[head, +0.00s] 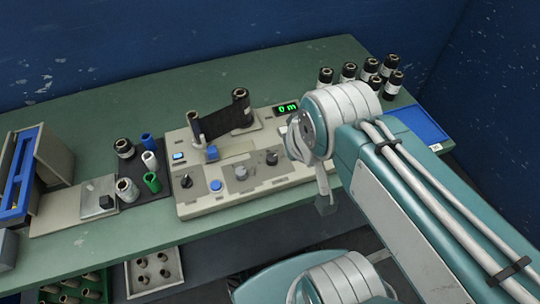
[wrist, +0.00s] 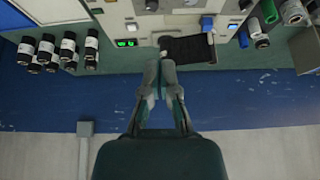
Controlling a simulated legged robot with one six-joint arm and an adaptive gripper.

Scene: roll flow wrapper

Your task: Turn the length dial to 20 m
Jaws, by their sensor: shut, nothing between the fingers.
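The wrapper machine (head: 205,199) stands on the green bench, a beige box with a sloped panel. Its panel carries dark knobs at left (head: 187,181) and right (head: 271,158), a larger grey knob (head: 241,172) and a blue button (head: 216,186). I cannot read which knob is the length dial. A green display (head: 287,108) seems to read 0 m; it also shows in the wrist view (wrist: 126,43). My gripper (wrist: 164,58) is shut and empty, its fingertips in front of the machine's black film in the wrist view. In the head view my arm hides most of it.
Black rolls (head: 348,72) stand at the back right beside a blue mat (head: 420,125). Coloured rolls (head: 152,182) stand on a dark mat left of the machine. A blue-topped box (head: 22,170) is at far left. Crates (head: 154,272) sit below the bench.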

